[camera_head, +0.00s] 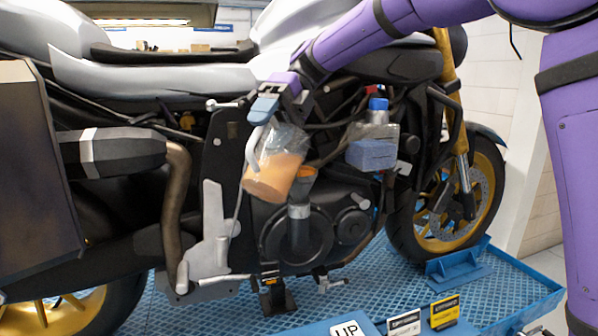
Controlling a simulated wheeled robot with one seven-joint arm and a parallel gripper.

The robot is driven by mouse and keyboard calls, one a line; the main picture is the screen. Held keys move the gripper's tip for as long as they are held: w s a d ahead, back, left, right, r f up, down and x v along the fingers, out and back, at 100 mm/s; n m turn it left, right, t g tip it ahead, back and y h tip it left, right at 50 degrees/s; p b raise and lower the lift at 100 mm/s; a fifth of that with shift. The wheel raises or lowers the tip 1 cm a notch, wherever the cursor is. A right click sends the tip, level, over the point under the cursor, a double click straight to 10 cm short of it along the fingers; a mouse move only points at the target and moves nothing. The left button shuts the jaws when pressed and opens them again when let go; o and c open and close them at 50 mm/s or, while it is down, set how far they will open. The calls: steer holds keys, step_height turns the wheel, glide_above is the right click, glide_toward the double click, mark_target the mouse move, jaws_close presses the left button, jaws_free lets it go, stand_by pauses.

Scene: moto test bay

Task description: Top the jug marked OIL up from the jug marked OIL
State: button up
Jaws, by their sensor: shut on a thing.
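My gripper (265,107) is shut on the handle of a clear jug (277,168) in front of the motorcycle's engine. The jug holds orange liquid in its lower part and is tilted, its top leaning to the right. No OIL mark is readable on it. An orange-brown funnel-like piece (304,176) sits just right of the jug, above a grey neck (299,212) on the engine; the jug partly hides it. I cannot tell whether they touch. A clear container with a blue cap (377,118) stands further right; no marking is readable. I cannot make out a second jug marked OIL.
The motorcycle (180,75) fills the view behind the jug. A blue textured tray (220,312) lies underneath. An UP card (347,330), a white card (404,323) and a yellow card (445,312) stand at the front.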

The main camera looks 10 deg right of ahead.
steer(key=shift+w+d+r+g+y, duration=0.4)
steer(key=shift+w+r+g, duration=0.1)
steer(key=shift+r+g, duration=0.15)
steer(key=shift+w+d+r+g+y, duration=0.25)
steer(key=shift+w+r+g+y, duration=0.2)
steer(key=shift+r+g, duration=0.2)
stand_by(6.7)
